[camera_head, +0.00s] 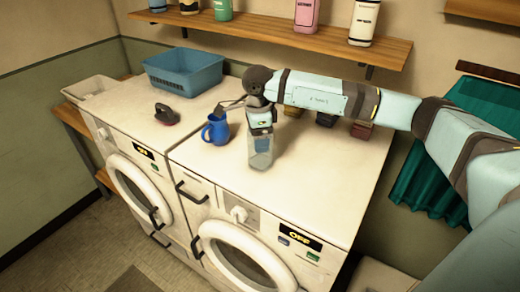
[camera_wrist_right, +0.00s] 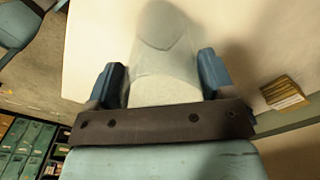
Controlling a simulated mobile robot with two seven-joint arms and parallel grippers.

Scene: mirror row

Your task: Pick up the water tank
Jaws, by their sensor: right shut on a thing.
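The water tank, a clear, slightly grey see-through container (camera_head: 261,159), is upright at the washer top in the head view. My right gripper (camera_head: 261,143) comes down on it from above and is shut on its upper part. In the right wrist view the pale tank (camera_wrist_right: 165,50) lies between the two blue fingers of my right gripper (camera_wrist_right: 161,80). The gripper hides part of the tank. I cannot tell whether its base touches the washer top. My left gripper is not in view.
A blue jug (camera_head: 216,129) stands close left of the tank. A dark iron-like object (camera_head: 165,114) and a blue basket (camera_head: 184,72) are farther left. A dark item (camera_head: 326,119) and a reddish box (camera_head: 361,130) sit behind. The washer top's front right (camera_head: 315,180) is clear.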

